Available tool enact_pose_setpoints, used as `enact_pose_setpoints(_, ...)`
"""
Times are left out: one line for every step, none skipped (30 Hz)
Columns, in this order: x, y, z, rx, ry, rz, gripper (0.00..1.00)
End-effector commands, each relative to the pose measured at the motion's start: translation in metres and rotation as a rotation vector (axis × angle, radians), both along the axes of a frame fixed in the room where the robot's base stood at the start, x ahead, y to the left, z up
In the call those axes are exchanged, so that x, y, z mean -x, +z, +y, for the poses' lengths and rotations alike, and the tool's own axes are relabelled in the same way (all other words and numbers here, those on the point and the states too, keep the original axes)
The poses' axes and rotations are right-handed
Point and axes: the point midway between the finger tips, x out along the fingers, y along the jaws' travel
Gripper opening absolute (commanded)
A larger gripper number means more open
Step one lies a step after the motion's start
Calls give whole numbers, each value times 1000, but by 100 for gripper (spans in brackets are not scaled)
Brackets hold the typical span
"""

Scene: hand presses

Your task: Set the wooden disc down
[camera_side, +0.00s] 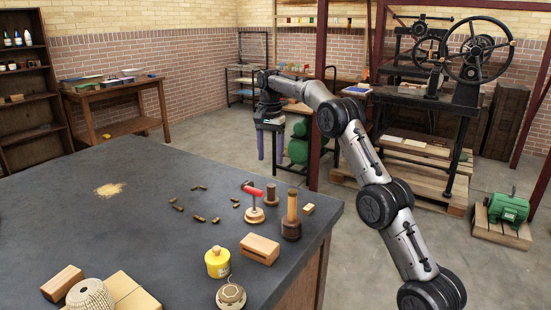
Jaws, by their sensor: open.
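My gripper (271,158) is raised above and beyond the far edge of the dark table, with its two fingers pointing down. It is open, with a visible gap between the fingers and nothing seen in it. I cannot pick out a separate wooden disc with certainty. A small red-handled tool (253,191) stands upright on a round wooden base (254,215) near the table's right part. The gripper is apart from both.
The dark tabletop (60,200) holds a wooden pestle-like piece (291,215), a wooden block (260,248), a yellow pot (217,262) and several small brass pieces (198,218). Its left and middle are mostly clear. A large press (440,90) stands behind my arm.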

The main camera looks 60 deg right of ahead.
Motion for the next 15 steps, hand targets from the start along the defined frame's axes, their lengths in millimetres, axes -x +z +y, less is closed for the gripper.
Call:
enact_pose_setpoints(1,5,3,2,9,-3,66)
enact_pose_setpoints(2,8,5,3,19,-6,66)
enact_pose_setpoints(4,14,11,6,40,-13,66)
enact_pose_setpoints(6,19,16,11,59,-20,66)
enact_pose_setpoints(9,25,22,14,83,-28,66)
enact_pose_setpoints(13,35,33,20,122,-40,66)
enact_pose_setpoints(18,42,41,26,156,-49,66)
enact_pose_setpoints(24,49,51,33,193,-60,66)
enact_pose_setpoints(32,59,64,42,245,-76,66)
enact_pose_setpoints(39,66,74,50,285,-87,66)
enact_pose_setpoints(47,72,83,56,325,-98,66)
enact_pose_setpoints(57,79,96,67,378,-114,66)
enact_pose_setpoints(65,83,105,74,417,-125,66)
enact_pose_setpoints(74,88,114,82,456,-136,66)
enact_pose_setpoints(86,93,126,92,509,-150,66)
